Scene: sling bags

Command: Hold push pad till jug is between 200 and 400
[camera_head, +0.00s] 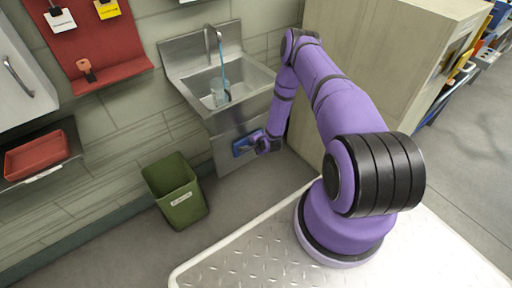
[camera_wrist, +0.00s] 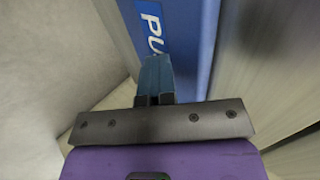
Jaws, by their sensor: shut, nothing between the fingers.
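The blue push pad (camera_head: 243,145) is on the front panel below the steel sink. In the wrist view the pad (camera_wrist: 200,30) shows white letters, partly cut off. My gripper (camera_head: 262,146) is at the pad's right side in the head view. In the wrist view its shut fingers (camera_wrist: 156,75) reach up to the pad's face and appear to touch it, with nothing between them. The jug (camera_head: 219,94) stands in the sink basin under the tap (camera_head: 212,40). A blue stream of water (camera_head: 223,72) runs down from the tap to the jug. The jug's scale is too small to read.
A green bin (camera_head: 175,192) stands on the floor left of the sink. A tall beige cabinet (camera_head: 380,40) is right of the sink. A red board (camera_head: 85,40) with tags and a shelf with a red tray (camera_head: 36,156) are on the left wall.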

